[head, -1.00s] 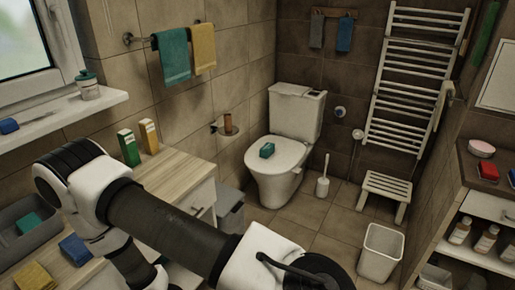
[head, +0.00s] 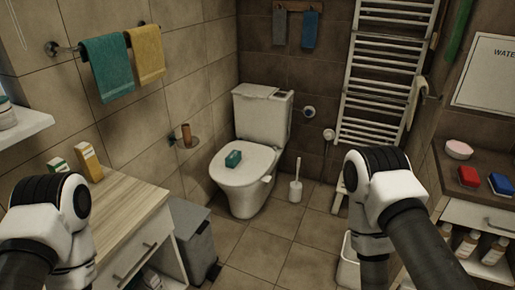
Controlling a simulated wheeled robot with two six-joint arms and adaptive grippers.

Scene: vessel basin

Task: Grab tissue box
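A small teal box with a pale top patch (head: 233,159), which looks like the tissue box, lies on the closed lid of the white toilet (head: 240,185) at the back of the room. Nothing touches it but the lid. My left arm stands at the left edge and my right arm at the right. Only their links and joints show; both grippers are out of the picture. Neither arm is near the box.
A wooden-topped cabinet (head: 115,205) with two cartons stands at left, a grey bin (head: 195,240) beside it. A toilet brush (head: 295,185) stands right of the toilet. A shelf unit (head: 470,200) is at right. The tiled floor (head: 285,255) between is open.

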